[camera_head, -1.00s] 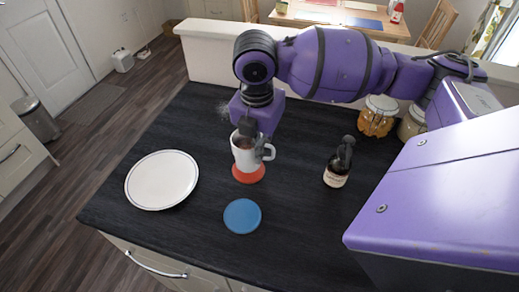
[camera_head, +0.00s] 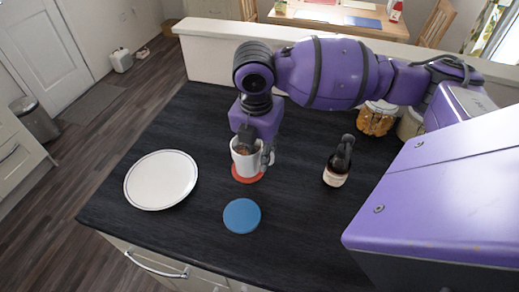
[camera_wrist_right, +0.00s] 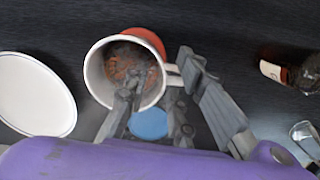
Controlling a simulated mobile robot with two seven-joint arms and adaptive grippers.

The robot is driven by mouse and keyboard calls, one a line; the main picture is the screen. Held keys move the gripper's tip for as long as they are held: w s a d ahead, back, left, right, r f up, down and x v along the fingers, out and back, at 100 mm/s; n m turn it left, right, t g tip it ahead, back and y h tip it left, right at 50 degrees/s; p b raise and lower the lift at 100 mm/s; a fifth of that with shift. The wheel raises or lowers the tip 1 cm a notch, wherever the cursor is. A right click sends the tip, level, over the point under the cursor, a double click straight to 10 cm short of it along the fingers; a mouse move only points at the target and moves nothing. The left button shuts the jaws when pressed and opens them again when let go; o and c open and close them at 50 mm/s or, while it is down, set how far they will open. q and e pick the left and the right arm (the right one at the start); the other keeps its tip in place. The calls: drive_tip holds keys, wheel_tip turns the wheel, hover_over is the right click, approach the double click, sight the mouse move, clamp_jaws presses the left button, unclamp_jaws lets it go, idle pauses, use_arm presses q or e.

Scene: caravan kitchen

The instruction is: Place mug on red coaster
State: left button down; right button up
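The white mug (camera_head: 245,161), with brown contents, is upright over the red coaster (camera_head: 248,179). Its base overlaps the coaster in the head view; I cannot tell whether it touches. My right gripper (camera_head: 256,151) is shut on the mug, with one finger inside and the other outside by the handle. In the right wrist view, the mug (camera_wrist_right: 93,73) lies between the gripper's fingers (camera_wrist_right: 160,80), and the red coaster (camera_wrist_right: 148,38) shows partly behind it. My left gripper is not in view.
A blue coaster (camera_head: 241,216) lies in front of the mug. A white plate (camera_head: 161,180) is to the left. A dark bottle (camera_head: 337,170) stands to the right, with jars (camera_head: 376,118) behind. The counter between them is clear.

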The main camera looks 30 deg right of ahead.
wheel_tip(320, 180, up, 12)
drive_tip(key=a+p, duration=0.1)
drive_tip(key=shift+s, duration=0.45)
drive_tip(key=shift+a, duration=0.1)
